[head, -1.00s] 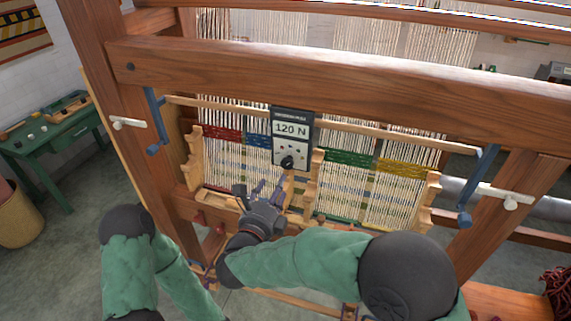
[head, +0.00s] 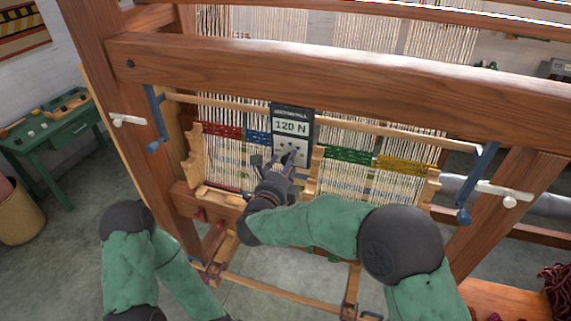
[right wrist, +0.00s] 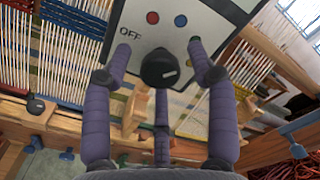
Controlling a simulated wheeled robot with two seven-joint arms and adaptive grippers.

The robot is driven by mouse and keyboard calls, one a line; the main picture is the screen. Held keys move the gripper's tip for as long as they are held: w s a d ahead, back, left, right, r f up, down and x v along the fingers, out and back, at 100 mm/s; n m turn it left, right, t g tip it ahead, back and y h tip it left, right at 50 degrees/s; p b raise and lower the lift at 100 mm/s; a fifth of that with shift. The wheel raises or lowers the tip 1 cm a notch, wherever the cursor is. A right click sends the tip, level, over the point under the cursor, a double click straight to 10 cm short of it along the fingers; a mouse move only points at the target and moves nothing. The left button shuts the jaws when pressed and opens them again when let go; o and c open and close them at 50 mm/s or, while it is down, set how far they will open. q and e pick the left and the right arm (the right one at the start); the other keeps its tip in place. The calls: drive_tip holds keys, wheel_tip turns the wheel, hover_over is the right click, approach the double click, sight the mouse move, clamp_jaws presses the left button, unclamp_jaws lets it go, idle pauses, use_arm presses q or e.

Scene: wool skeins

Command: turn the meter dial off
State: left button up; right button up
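The meter (head: 291,127) hangs on the loom in front of the warp threads, its display reading 120 N. Its black dial knob (right wrist: 160,68) shows in the right wrist view, with the word OFF on the panel to its left and a red and a blue button above it. My right gripper (head: 278,162) is at the lower part of the meter. In the right wrist view its purple fingers (right wrist: 160,78) are spread open around the knob, with gaps at both sides. In the head view the gripper partly hides the knob. My left gripper is out of the head view.
The loom's thick wooden beam (head: 320,85) runs across above the meter. Wooden brackets (head: 195,155) and colored woven bands (head: 348,155) flank it. A green table (head: 62,138) stands at the left, and dark red yarn (head: 557,290) lies at the lower right.

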drive_tip(key=c, duration=0.9)
